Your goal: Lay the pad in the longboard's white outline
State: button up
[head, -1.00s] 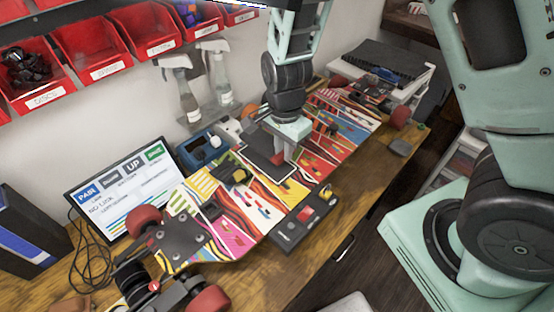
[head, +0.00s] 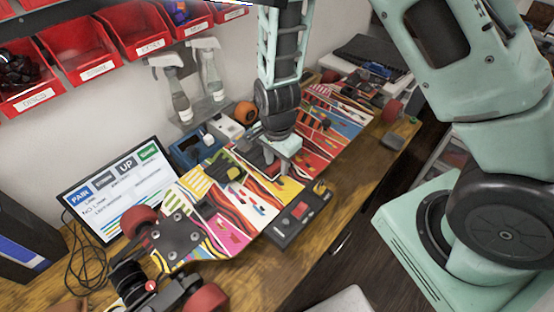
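The longboard (head: 262,202) lies along the bench, its deck covered in bright stripes and patches. Its near-left truck (head: 175,238) and red wheels (head: 140,221) face up. My gripper (head: 277,168) points down over the middle of the deck, close above it or touching; I cannot tell which. Its fingers are small and partly covered by its pale body, so their opening is unclear. I cannot make out the dark pad in the present view; it may be hidden by my gripper. I cannot make out the white outline on the deck.
Spray bottles (head: 178,97), a monitor (head: 118,190) and red bins (head: 137,30) line the back. Bare wood (head: 345,195) shows in front.

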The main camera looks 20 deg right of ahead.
notch_tip(320, 180, up, 12)
jog(key=shift+r, duration=0.2)
dwell(0.6)
dwell(0.4)
